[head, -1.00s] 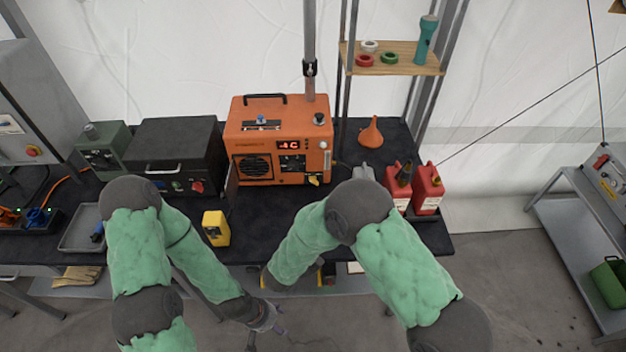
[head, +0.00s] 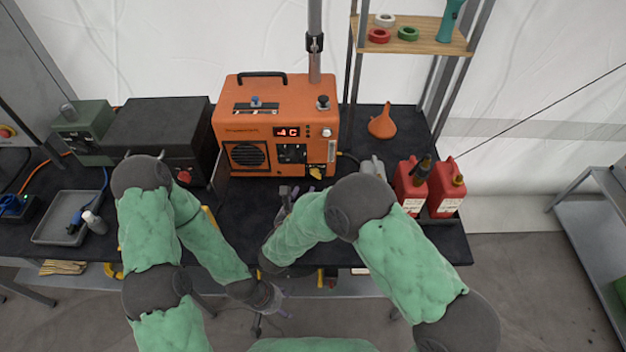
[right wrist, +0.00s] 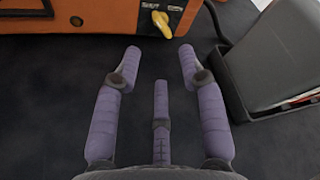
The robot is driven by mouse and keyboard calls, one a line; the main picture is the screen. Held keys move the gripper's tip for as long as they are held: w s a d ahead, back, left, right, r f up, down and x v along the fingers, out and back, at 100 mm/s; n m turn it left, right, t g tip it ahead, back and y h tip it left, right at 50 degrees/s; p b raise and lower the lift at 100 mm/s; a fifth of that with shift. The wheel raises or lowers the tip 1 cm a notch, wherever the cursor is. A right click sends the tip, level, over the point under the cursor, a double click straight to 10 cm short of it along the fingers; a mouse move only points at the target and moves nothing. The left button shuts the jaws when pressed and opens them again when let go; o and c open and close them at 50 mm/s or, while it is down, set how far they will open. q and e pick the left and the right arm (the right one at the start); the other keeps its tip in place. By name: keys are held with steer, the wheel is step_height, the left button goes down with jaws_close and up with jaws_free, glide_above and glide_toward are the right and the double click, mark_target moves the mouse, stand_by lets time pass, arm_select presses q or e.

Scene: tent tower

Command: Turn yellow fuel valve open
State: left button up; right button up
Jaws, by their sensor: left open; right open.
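The yellow fuel valve (head: 316,171) is a small lever low on the right of the orange unit's (head: 232,126) front panel. In the right wrist view the valve (right wrist: 161,22) shows at top centre, slanted on a dark plate with white lettering too small to read surely. My right gripper (head: 286,194) is open and empty over the table, in front of the unit. Its purple fingers (right wrist: 159,52) are spread wide, with the valve beyond their tips and apart from them. My left gripper (head: 279,302) is open and low, in front of the table edge, partly hidden by its wrist.
A dark grey object (right wrist: 272,55) stands close to the right of my right fingers. Red fuel cans (head: 444,187) and an orange funnel (head: 383,122) are on the table's right. A black case (head: 158,135) stands left of the unit. The table directly before the unit is mostly clear.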

mark_target(316, 174)
steer(key=b+x, duration=0.1)
steer(key=x, duration=0.8)
steer(key=shift+w+d+b, duration=0.1)
steer(key=shift+b, duration=0.2)
jaws_close()
